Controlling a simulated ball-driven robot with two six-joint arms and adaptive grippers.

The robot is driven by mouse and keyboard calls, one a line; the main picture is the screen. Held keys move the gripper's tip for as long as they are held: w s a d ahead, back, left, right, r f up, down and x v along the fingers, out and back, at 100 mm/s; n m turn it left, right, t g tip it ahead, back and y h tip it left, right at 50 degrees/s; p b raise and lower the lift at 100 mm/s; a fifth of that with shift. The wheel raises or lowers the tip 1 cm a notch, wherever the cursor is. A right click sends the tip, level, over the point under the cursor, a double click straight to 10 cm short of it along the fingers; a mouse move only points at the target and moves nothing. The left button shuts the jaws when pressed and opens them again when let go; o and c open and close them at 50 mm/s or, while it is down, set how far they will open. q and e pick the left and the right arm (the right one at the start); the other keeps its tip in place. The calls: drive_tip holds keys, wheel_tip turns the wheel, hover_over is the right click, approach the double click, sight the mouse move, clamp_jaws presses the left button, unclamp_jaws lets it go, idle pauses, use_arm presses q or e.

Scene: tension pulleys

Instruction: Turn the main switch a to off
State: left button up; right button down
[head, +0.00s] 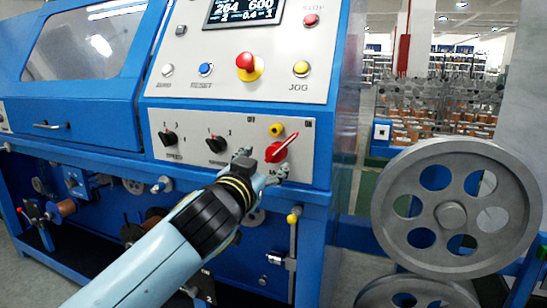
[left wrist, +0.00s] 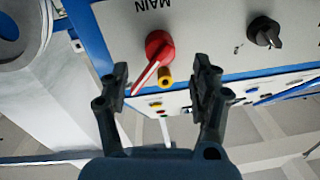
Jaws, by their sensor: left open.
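The main switch (head: 277,151) is a red rotary knob with a bar handle at the right of the blue machine's lower panel. In the head view its handle slants up to the right. In the left wrist view, which is upside down, the red switch (left wrist: 159,48) sits by the label MAIN and its handle slants down to the left. My left gripper (head: 262,164) is open in front of the panel. In the left wrist view its fingers (left wrist: 161,76) appear on either side of the handle; contact cannot be told. My right gripper is not in view.
A yellow knob (head: 276,130) sits close above the switch. Two black selector knobs (head: 215,144) are to its left on the same panel. Above are push buttons, a red-and-yellow emergency stop (head: 249,66) and a display. A large grey pulley wheel (head: 455,208) stands at the right.

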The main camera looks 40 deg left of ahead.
sight(272, 157)
use_arm(q)
drive_tip(key=x, duration=0.6)
drive_tip(key=shift+w, duration=0.15)
clamp_jaws()
